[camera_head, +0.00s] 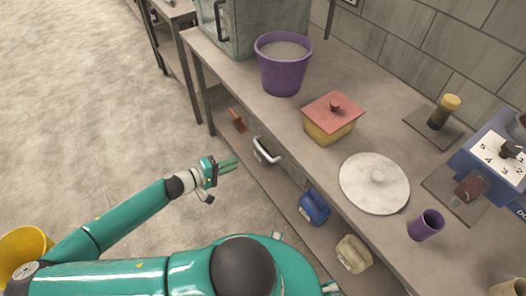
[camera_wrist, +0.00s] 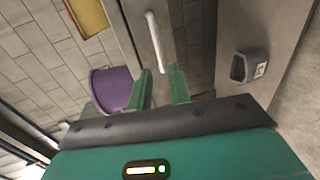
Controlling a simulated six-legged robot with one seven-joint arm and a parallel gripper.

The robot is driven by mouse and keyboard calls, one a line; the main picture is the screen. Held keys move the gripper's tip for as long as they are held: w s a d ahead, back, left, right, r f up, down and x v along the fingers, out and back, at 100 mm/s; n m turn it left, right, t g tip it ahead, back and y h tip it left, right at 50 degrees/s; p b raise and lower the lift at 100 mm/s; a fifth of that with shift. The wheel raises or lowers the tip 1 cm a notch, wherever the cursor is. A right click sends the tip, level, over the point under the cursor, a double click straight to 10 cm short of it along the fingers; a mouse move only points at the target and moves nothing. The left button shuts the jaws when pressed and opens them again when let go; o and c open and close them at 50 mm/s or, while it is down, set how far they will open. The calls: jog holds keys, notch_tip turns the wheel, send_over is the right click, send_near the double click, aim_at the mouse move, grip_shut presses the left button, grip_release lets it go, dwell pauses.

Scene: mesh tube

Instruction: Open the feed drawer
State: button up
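The drawer front with a pale bar handle (camera_head: 266,151) is set under the bench top, below and left of the red-lidded box. The drawer looks closed. In the wrist view the handle (camera_wrist: 155,42) stands ahead of my fingers, roughly in line with the gap between them. My gripper (camera_head: 230,163) is in front of the bench, left of the handle and apart from it. Its two green fingers (camera_wrist: 160,84) are spread with nothing between them, so it is open and empty.
On the bench stand a purple bucket (camera_head: 283,67), a yellow box with a red lid (camera_head: 333,117), a round pale lid (camera_head: 375,184) and a purple cup (camera_head: 426,225). Blue (camera_head: 314,208) and beige (camera_head: 353,254) jugs stand below. The floor at left is mostly clear.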

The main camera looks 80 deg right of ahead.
aim_at(263, 150)
jog(key=x, duration=1.4)
jog(key=shift+w+d+r, duration=0.15)
jog(key=shift+r, duration=0.1)
grip_shut()
